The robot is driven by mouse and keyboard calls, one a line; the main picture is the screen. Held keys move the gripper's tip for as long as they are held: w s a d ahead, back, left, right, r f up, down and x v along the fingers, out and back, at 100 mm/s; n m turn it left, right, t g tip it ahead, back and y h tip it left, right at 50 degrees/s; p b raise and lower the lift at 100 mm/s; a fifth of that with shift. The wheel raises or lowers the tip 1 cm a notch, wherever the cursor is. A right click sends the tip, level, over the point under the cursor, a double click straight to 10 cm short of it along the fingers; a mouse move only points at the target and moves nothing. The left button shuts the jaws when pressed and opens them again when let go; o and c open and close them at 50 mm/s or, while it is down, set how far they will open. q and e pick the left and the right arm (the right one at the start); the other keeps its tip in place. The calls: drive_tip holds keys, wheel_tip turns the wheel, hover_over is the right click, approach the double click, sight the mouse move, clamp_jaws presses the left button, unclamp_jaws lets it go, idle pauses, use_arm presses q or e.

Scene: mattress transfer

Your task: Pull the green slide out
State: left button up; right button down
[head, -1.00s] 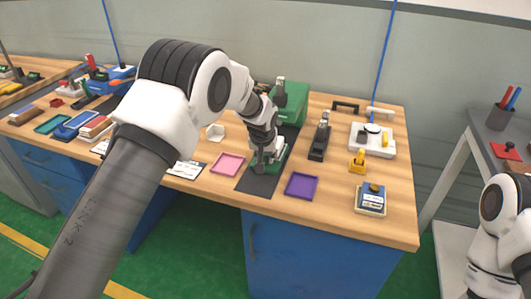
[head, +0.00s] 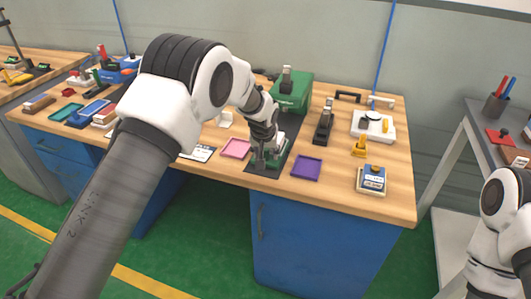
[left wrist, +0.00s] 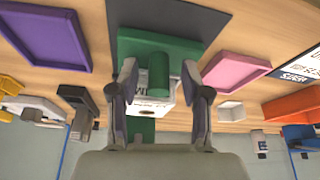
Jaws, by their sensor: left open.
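The green slide (left wrist: 180,47) shows in the left wrist view as a flat green plate with an upright round green handle (left wrist: 158,75). It lies on a dark mat (left wrist: 165,15), in front of the green housing (head: 293,95). My left gripper (left wrist: 160,85) is open, with one finger on each side of the handle and visible gaps between. In the head view my left gripper (head: 268,158) is low over the slide and partly hides it. A white block with lettering (left wrist: 152,108) is behind the handle. My right gripper is out of view.
A pink tray (head: 236,148) lies left of the mat and a purple tray (head: 306,166) right of it. A black clamp-like tool (head: 324,122), a yellow piece (head: 359,146) and a blue-topped block (head: 373,180) stand farther right. The wooden table's front edge is close.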

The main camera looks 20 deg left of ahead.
use_arm(q)
drive_tip(key=v, duration=1.1)
drive_tip(key=shift+s+r, duration=0.25)
drive_tip(key=shift+r, duration=0.05)
drive_tip(key=shift+g, duration=0.9)
drive_tip(key=s+f, duration=0.1)
drive_tip(key=f, duration=0.2)
drive_tip(key=s+f, duration=0.1)
drive_tip(key=f, duration=0.2)
drive_tip(key=s+f, duration=0.1)
drive_tip(key=f, duration=0.1)
drive_tip(key=shift+a+f, duration=0.4)
drive_tip(key=s+a+f+g+p, duration=0.1)
drive_tip(key=s+a+f+g, duration=0.25)
drive_tip(key=s+f, duration=1.5)
drive_tip(key=s, duration=0.8)
drive_tip(key=s+f+m, duration=0.1)
drive_tip(key=s+f, duration=0.2)
drive_tip(key=s, duration=0.9)
drive_tip(key=shift+a+f+t+h+p, duration=0.3)
drive_tip(key=shift+a+f+t+p, duration=0.05)
drive_tip(key=shift+t, duration=0.1)
